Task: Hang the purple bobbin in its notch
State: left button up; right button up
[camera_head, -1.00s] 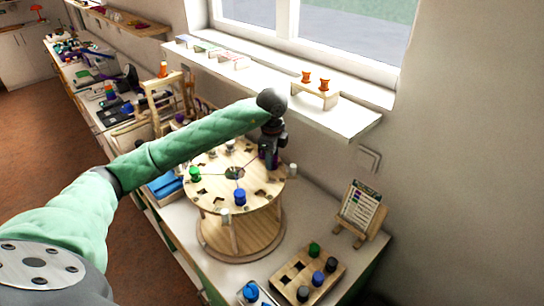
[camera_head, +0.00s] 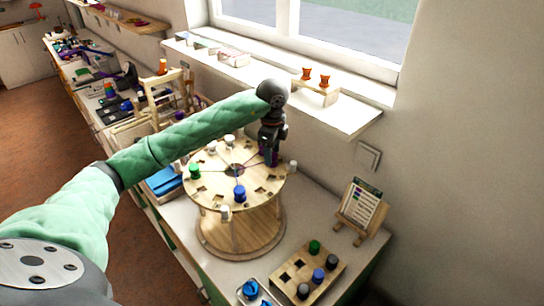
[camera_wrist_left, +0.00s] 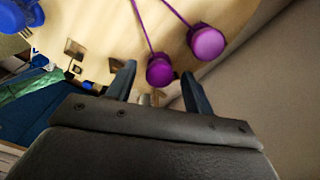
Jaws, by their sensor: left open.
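A round wooden disc (camera_head: 222,172) on a drum-like base stands on the bench, with dark notches in its top and threads running from its centre. My left gripper (camera_head: 270,155) hangs over its far right edge. In the left wrist view my open fingers (camera_wrist_left: 158,76) are on either side of a dark purple bobbin (camera_wrist_left: 160,70), which has a purple thread. A lighter purple bobbin (camera_wrist_left: 207,42), also threaded, sits just right of the fingers. Whether either bobbin is seated in a notch I cannot tell. My right gripper is not in view.
Blue (camera_head: 239,193), green (camera_head: 194,171) and white bobbins stand around the disc. A wooden block (camera_head: 300,262) with bobbins and a card on a stand (camera_head: 362,207) are at the front right. A wooden frame (camera_head: 165,95) stands behind left; the window sill (camera_head: 345,118) is behind.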

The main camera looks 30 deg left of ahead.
pick_arm(q)
notch_tip(320, 180, up, 2)
jog(key=shift+r+b, duration=0.2)
jog(key=shift+b, duration=0.5)
notch_tip(320, 180, up, 4)
jog(key=shift+r+b, duration=0.25)
jog(key=shift+b, duration=0.4)
notch_tip(320, 180, up, 4)
jog(key=shift+f+b, duration=0.2)
jog(key=shift+b, duration=0.25)
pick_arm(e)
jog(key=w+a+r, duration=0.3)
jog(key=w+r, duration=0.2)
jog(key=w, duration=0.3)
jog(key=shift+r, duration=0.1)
